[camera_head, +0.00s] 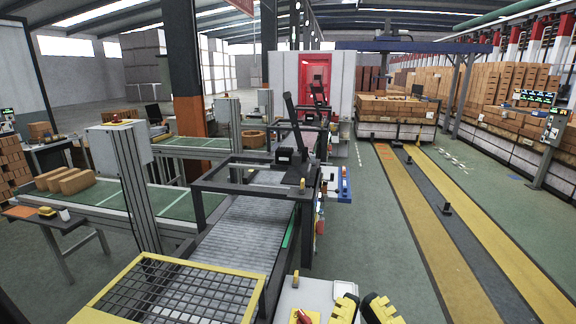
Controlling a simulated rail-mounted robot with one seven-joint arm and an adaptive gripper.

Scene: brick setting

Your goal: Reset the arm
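My gripper (363,302) shows at the bottom edge, right of centre, as two yellow-and-black fingers. A gap shows between the fingers, and I see nothing held there. The rest of my gripper and my arm are cut off by the lower edge of the picture. The gripper appears beside the right end of a white surface (312,294) that carries a red-and-yellow part (302,316). I cannot tell whether they touch.
A roller conveyor (240,225) with a dark frame and a yellow-edged mesh guard (165,295) stands left of my gripper. Tan bricks (70,180) lie on a green belt (130,200) farther left. Open green floor (395,240) and yellow floor strips (480,240) lie to the right.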

